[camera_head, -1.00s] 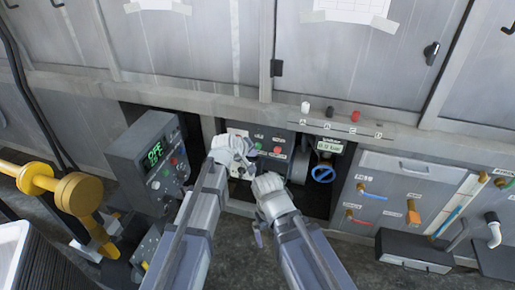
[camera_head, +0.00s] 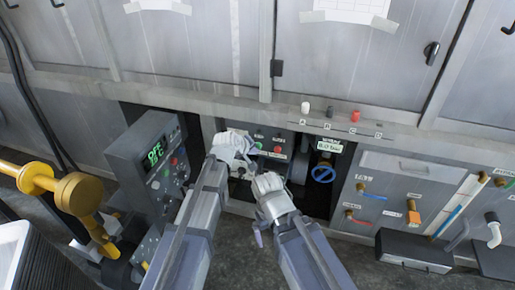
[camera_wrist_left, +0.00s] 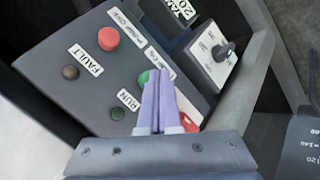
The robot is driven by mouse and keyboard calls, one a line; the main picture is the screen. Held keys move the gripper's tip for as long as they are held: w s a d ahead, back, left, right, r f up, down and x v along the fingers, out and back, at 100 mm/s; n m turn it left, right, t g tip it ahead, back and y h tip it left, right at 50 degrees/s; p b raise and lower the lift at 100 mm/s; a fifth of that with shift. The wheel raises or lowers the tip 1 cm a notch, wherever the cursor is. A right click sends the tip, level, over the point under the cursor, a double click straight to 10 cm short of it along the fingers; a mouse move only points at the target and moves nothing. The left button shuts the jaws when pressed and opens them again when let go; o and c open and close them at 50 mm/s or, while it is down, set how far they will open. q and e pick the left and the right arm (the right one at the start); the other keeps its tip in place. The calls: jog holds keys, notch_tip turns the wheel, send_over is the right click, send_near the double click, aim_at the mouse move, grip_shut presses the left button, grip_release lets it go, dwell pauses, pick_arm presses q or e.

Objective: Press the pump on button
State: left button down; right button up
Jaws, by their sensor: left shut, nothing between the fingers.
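The control panel (camera_head: 281,135) in the middle bay has a green button (camera_head: 259,146) and a red button (camera_head: 278,150). In the left wrist view the green button (camera_wrist_left: 143,78) is partly behind my left fingers, and the red button (camera_wrist_left: 108,39) is clear. My left gripper (camera_head: 256,152) is shut and empty at the panel. In the wrist view its tips (camera_wrist_left: 160,72) overlap the green button's right edge; I cannot tell whether they touch it. My right gripper (camera_head: 264,184) is just below and right of the left one; its fingers are unclear.
A grey box with a green display (camera_head: 155,155) stands left of my left arm. A gauge display (camera_head: 330,146) and blue valve wheel (camera_head: 323,174) are right of the panel. Yellow pipework (camera_head: 75,193) is at far left. A ledge (camera_head: 220,105) runs above the panel.

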pick_arm(q)
jog(key=shift+w+d, duration=0.15)
jog(key=shift+w, duration=0.3)
dwell(0.3)
jog(key=shift+s, duration=0.2)
jog(key=shift+s+a, duration=0.3)
jog(key=shift+s, duration=0.45)
jog(key=s, duration=0.1)
jog(key=s+a, duration=0.1)
jog(key=s, duration=0.2)
jog(key=shift+s+a, duration=0.3)
jog(key=shift+s, duration=0.05)
jog(key=shift+s, duration=0.1)
dwell(0.7)
